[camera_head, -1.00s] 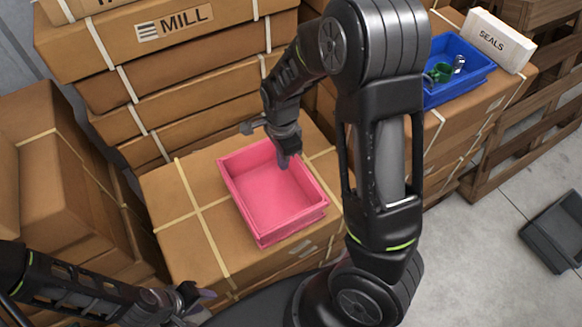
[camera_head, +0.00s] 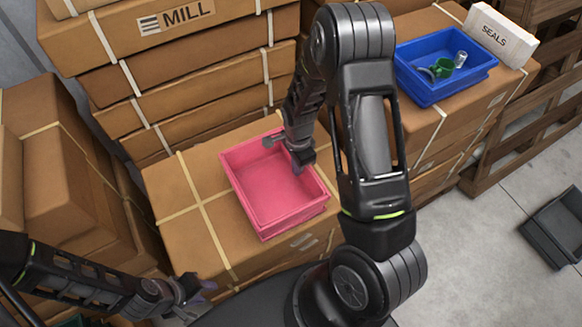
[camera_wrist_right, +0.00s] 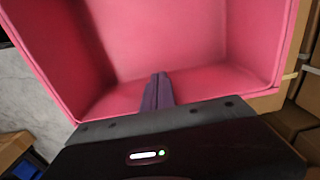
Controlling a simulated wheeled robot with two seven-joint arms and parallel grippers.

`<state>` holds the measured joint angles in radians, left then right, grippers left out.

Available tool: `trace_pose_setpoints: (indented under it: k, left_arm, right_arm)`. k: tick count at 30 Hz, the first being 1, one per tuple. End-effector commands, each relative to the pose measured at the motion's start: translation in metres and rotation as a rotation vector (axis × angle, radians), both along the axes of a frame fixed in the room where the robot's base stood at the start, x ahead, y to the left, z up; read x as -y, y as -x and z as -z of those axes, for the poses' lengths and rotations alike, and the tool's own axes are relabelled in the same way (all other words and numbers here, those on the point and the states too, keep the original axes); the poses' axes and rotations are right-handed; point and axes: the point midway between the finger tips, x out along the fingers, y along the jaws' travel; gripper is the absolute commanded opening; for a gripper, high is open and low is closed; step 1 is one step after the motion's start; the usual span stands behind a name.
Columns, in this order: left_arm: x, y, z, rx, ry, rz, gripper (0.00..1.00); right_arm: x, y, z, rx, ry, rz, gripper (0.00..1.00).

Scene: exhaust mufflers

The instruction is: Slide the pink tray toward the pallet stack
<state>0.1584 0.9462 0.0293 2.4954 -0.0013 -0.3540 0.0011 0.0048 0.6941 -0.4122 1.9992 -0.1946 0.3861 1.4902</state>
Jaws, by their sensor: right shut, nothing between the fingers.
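The pink tray (camera_head: 262,199) is an empty open box on top of a strapped cardboard carton (camera_head: 200,226). My right gripper (camera_head: 300,168) is shut and empty, with its tips down over the inside of the tray near its far right wall. The right wrist view shows the shut fingers (camera_wrist_right: 157,92) in front of the tray's pink interior (camera_wrist_right: 190,40); whether they touch the tray I cannot tell. My left gripper (camera_head: 200,290) hangs low at the bottom left, away from the tray; its finger gap is unclear. Wooden pallets (camera_head: 530,140) are stacked at the right.
A blue bin (camera_head: 440,88) with a green part and a metal cylinder stands on cartons at the right, beside a white SEALS box (camera_head: 500,36). Tall MILL cartons (camera_head: 180,22) stand behind the tray. A dark crate (camera_head: 556,228) lies on the floor.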

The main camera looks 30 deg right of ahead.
Motion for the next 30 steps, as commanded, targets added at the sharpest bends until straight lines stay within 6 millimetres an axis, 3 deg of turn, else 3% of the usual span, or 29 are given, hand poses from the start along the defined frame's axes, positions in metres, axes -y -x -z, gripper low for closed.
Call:
trace_pose_setpoints:
  k: [9,13,17,25,30]
  left_arm:
    - [0.0,0.0,0.0,0.0,0.0,0.0,0.36]
    - [0.0,0.0,0.005,0.0,0.0,0.0,0.36]
    - [0.0,0.0,0.014,0.0,0.0,0.0,0.36]
    - [0.0,0.0,0.038,0.002,0.0,-0.001,0.36]
    - [0.0,-0.001,0.043,0.003,0.0,-0.001,0.36]
  right_arm:
    - [0.001,0.0,0.0,0.001,0.0,0.0,0.0]
    - [0.012,0.0,0.001,0.002,0.001,0.003,0.0]
    - [0.04,0.002,0.004,0.002,0.002,0.008,0.0]
    - [0.118,0.006,0.005,0.003,0.003,0.007,0.0]
    - [0.143,0.008,0.002,0.0,0.001,0.002,0.0]
